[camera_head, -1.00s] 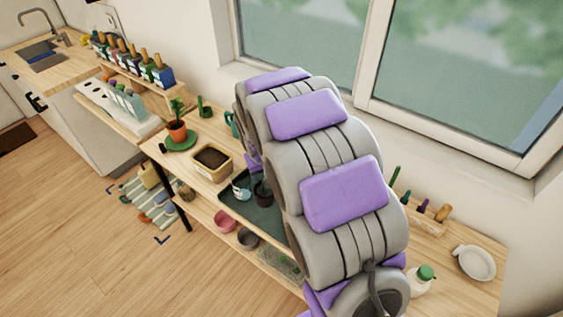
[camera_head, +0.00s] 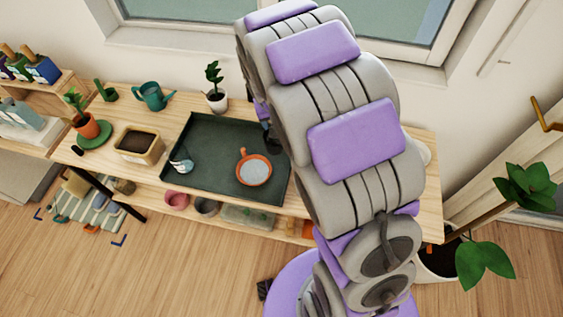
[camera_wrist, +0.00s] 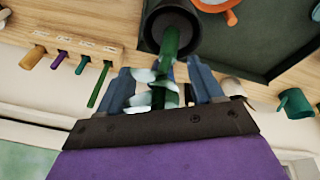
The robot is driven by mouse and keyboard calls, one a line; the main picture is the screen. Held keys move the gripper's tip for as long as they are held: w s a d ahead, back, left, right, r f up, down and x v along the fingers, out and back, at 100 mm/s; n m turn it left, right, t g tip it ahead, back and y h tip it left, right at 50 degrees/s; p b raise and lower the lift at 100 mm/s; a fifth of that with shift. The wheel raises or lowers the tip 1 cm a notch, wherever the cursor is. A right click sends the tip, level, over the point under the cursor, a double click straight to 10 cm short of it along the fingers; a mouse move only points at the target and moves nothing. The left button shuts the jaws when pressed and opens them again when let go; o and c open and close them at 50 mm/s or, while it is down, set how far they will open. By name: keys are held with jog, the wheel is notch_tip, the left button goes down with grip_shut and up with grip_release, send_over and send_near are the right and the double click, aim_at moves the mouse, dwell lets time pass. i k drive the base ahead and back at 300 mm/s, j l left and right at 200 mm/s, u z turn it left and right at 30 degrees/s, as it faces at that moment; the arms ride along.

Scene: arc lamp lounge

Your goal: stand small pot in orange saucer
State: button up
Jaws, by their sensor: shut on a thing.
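The small pot (camera_wrist: 172,24) is dark and round, with a green stem and pale leaves, in the wrist view. My gripper (camera_wrist: 163,86) is shut on it, with the stem and leaves between its blue-grey fingers. The orange saucer (camera_head: 241,180) lies on the dark green tray (camera_head: 212,190) in the head view, with a pale grey centre. Its edge also shows at the top of the wrist view (camera_wrist: 214,6). The pot is apart from the saucer, to its left in the wrist view. My arm hides most of the gripper and pot in the head view.
A white potted plant (camera_head: 217,99) and teal watering can (camera_head: 153,96) stand behind. A beige planter (camera_head: 138,153) and an orange-potted plant (camera_head: 87,126) stand left. A tool rack (camera_wrist: 30,30) shows in the wrist view.

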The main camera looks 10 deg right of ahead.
aim_at(253, 171)
jog(key=j+z, duration=0.15)
jog(key=j, duration=0.25)
jog(key=k+j+z, duration=0.15)
jog(key=j, duration=0.25)
jog(key=j+z, duration=0.2)
jog(key=j, duration=0.2)
jog(key=k+j+z, duration=0.15)
jog(key=j, duration=0.2)
jog(key=k+j+z, duration=0.15)
jog(key=j, duration=0.2)
jog(key=j+z, duration=0.15)
jog(key=j, duration=0.25)
jog(key=i+j, duration=0.25)
jog(key=j, duration=0.15)
